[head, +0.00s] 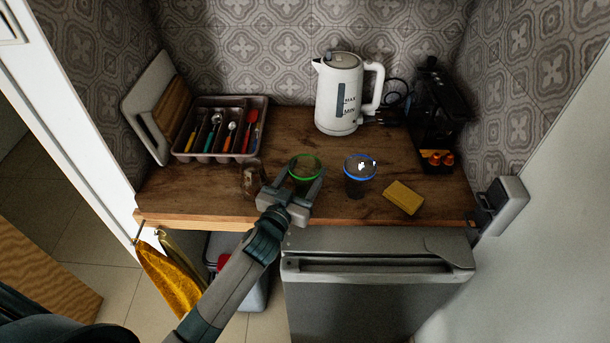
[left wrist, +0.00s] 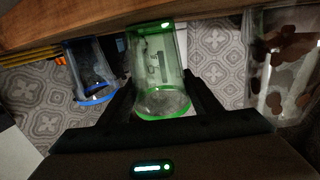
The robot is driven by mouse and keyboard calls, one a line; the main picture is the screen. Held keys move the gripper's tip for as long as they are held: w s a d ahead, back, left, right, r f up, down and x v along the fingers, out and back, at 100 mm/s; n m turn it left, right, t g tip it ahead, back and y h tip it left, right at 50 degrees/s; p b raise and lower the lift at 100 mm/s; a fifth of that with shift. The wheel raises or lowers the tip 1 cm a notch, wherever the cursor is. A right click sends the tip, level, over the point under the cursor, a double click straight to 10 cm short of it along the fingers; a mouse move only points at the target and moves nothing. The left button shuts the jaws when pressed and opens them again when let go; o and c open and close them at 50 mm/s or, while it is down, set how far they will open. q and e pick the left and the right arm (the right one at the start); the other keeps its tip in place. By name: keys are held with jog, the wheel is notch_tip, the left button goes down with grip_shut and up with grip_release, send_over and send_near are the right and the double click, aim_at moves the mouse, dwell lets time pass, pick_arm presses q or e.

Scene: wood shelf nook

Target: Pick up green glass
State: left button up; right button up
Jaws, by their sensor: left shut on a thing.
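The green glass (head: 305,167) has a green rim and stands on the wooden shelf near its front edge. My left gripper (head: 294,190) has its fingers on either side of it and is shut on it. In the left wrist view the green glass (left wrist: 158,75) sits between the two dark fingers (left wrist: 160,95). The lower part of the glass is partly hidden by the gripper in the head view. My right gripper is not in view.
A blue-rimmed glass (head: 358,180) stands close to the right, and a clear glass with brown spots (head: 252,178) close to the left. A yellow sponge (head: 403,197), white kettle (head: 345,95), cutlery tray (head: 182,153) and black coffee machine (head: 432,110) are also on the shelf.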

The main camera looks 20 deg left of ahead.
pick_arm(q)
jog(key=shift+r, duration=0.6)
jog(key=r, duration=0.1)
jog(key=d+r+b, duration=0.1)
jog(key=r, duration=0.1)
jog(key=shift+s+r, duration=0.1)
jog(key=s+d+r+b, duration=0.2)
jog(key=d+r, duration=0.4)
jog(key=d, duration=0.4)
jog(key=shift+s+r+b, duration=0.35)
jog(key=shift+s+b, duration=0.05)
jog(key=shift+s, duration=0.5)
jog(key=shift+f, duration=0.1)
